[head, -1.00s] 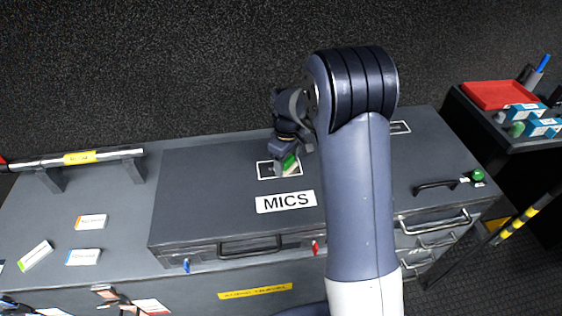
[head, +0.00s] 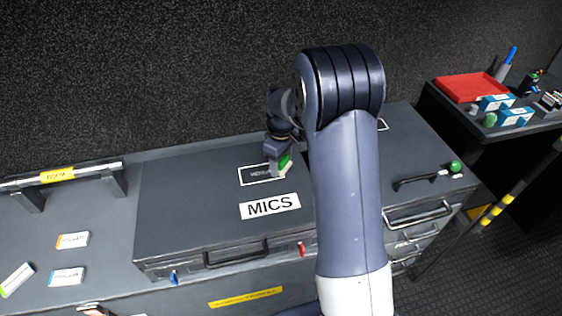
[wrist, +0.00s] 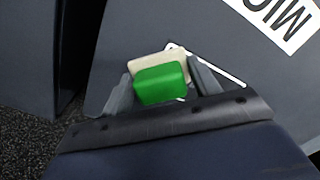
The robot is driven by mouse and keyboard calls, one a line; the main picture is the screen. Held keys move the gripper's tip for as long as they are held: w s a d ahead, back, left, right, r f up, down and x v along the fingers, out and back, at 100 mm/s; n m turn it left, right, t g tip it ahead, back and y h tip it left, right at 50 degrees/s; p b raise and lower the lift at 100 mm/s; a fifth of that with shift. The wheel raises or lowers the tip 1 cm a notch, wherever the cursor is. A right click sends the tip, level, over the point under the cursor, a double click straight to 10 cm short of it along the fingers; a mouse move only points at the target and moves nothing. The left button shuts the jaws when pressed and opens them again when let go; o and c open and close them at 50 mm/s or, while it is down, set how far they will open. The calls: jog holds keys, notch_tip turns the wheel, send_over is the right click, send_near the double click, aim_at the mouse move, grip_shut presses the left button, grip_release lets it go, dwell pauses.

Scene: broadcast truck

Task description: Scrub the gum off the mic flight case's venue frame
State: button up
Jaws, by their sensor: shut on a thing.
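The mic flight case (head: 190,210) is dark grey, with a white MICS label (head: 270,206) on its lid. The white-outlined venue frame (head: 256,175) lies on the lid behind that label, with blurred lettering inside. My gripper (head: 280,168) is at the frame's right end, shut on a small block with a green and a cream layer. The block (wrist: 160,82) shows between the fingers in the wrist view, over part of the frame's outline (wrist: 232,78). I cannot tell whether it touches the lid. No gum is distinguishable; the block and fingers hide part of the frame.
Small labelled cards (head: 73,240) lie on the worktop to the left, by a rail with a yellow tag (head: 57,174). A lever with a green knob (head: 455,167) is on the right. A side table holds a red tray (head: 470,88) and blue-white boxes (head: 515,116).

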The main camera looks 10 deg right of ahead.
jog(key=shift+r+p, duration=1.55)
jog(key=shift+r, duration=1.1)
jog(key=shift+r+p, duration=1.05)
jog(key=shift+r, duration=0.45)
